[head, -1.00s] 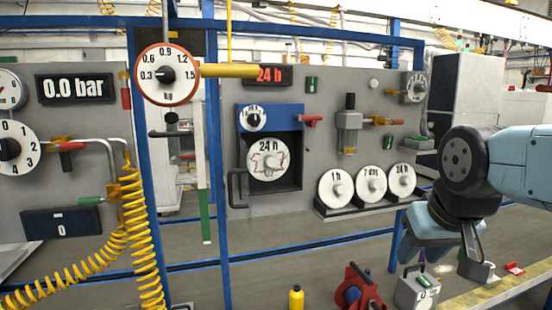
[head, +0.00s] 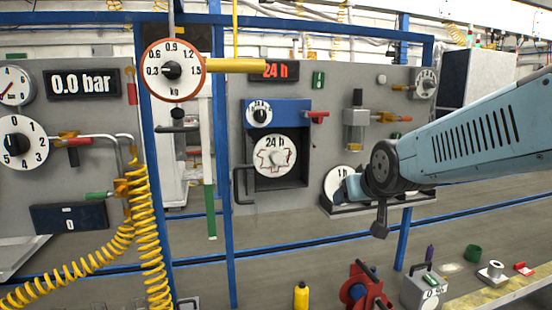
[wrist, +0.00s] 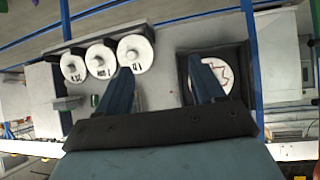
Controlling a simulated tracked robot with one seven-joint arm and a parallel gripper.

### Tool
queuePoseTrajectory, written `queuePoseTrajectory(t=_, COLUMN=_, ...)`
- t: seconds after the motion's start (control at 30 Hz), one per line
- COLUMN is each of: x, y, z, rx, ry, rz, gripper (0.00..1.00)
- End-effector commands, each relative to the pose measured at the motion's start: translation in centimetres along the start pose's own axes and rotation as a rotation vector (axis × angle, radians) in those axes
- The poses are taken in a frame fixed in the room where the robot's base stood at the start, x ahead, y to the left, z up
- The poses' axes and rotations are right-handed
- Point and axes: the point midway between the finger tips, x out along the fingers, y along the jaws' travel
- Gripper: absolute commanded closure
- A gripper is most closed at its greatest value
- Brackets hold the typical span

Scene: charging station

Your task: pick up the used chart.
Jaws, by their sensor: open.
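The used chart (head: 272,156), a white "24 h" disc with a red trace, sits in the open recorder (head: 276,112) on the panel. It also shows in the wrist view (wrist: 221,72), upside down, with one finger overlapping its edge in the picture. My gripper (wrist: 163,82) is open and empty, its two fingers apart. In the head view my gripper (head: 350,188) is right of the recorder, in front of the chart shelf, apart from the chart.
A shelf (head: 420,203) holds blank charts; the "1 h" chart (head: 335,180) is partly covered by my arm. In the wrist view three charts stand in a row, including the "1 h" chart (wrist: 135,52).

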Motion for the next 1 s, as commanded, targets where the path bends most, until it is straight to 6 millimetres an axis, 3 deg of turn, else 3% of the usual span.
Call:
queuePoseTrajectory(t=0.03, x=1.6, y=-0.8, z=-1.0, rx=-0.011, ry=0.044, rz=-0.013, gripper=0.32)
queuePoseTrajectory(t=0.2, x=6.0, y=-3.6, z=-4.8, rx=-0.034, ry=0.235, rz=-0.054, gripper=0.32)
queuePoseTrajectory(t=0.43, x=10.5, y=-7.6, z=-8.5, rx=-0.041, ry=0.491, rz=-0.105, gripper=0.32)
queuePoseTrajectory(t=0.7, x=12.8, y=-10.9, z=-10.3, rx=-0.023, ry=0.718, rz=-0.138, gripper=0.32)
queuePoseTrajectory(t=1.0, x=14.1, y=-11.9, z=-11.6, rx=-0.013, ry=0.788, rz=-0.143, gripper=0.32)
